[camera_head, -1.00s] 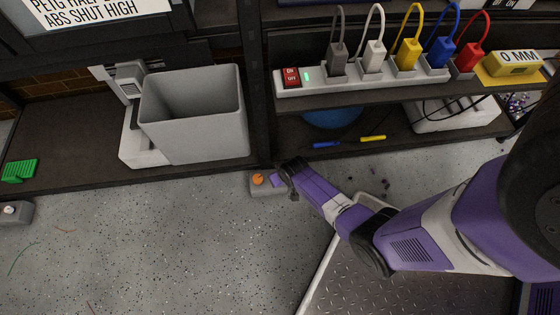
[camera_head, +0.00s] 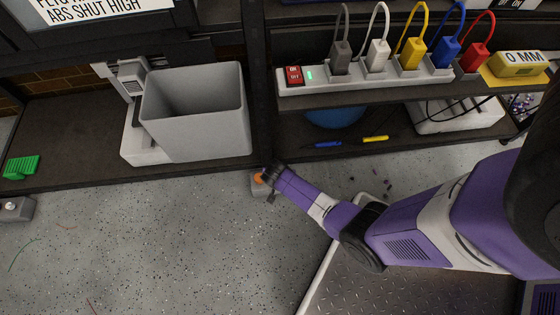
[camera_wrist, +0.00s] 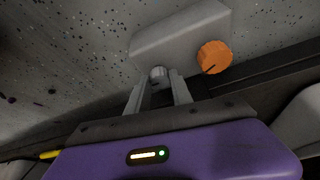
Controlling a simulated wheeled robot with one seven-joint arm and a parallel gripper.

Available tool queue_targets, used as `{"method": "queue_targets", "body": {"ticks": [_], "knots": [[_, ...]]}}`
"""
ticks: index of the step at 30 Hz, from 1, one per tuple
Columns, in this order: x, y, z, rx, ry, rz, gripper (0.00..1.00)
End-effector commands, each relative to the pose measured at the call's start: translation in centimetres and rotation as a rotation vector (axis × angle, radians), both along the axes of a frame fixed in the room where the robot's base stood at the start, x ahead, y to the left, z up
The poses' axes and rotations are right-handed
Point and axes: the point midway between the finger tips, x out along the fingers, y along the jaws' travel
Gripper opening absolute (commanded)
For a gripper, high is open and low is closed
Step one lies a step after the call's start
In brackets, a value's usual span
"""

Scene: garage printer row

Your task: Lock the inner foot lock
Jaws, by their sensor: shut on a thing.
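The inner foot lock is a grey block (camera_head: 259,190) on the floor at the shelf's front edge, with an orange knob (camera_head: 258,178) on it. In the wrist view the grey block (camera_wrist: 180,32) lies just ahead of the fingers, and the orange knob (camera_wrist: 214,57) with a dark line on its face is to their right. My gripper (camera_wrist: 158,84) is shut on a small round grey stub (camera_wrist: 158,73) at the block's near side, left of the orange knob. In the head view my gripper (camera_head: 268,176) hides the block's right part.
Another grey block with a pale knob (camera_head: 14,208) stands on the floor at far left. A shelf post rises just behind my gripper. A grey bin (camera_head: 197,140) stands on the lower shelf, and a power strip (camera_head: 345,84) sits to the right.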

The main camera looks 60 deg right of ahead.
Motion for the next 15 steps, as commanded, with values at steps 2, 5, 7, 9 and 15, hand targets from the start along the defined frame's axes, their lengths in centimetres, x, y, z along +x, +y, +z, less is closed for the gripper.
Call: {"method": "queue_targets", "body": {"ticks": [2, 5, 7, 9, 15], "knots": [[-0.08, 0.09, -0.1, 0.003, 0.001, -0.005, 0.0], [-0.08, 0.1, -0.11, 0.003, 0.001, -0.008, 0.0], [-0.1, 0.11, -0.11, 0.003, 0.001, -0.008, 0.0], [-0.1, 0.11, -0.12, 0.003, 0.001, -0.007, 0.0], [-0.08, 0.1, -0.11, 0.003, 0.001, -0.007, 0.46]]}}
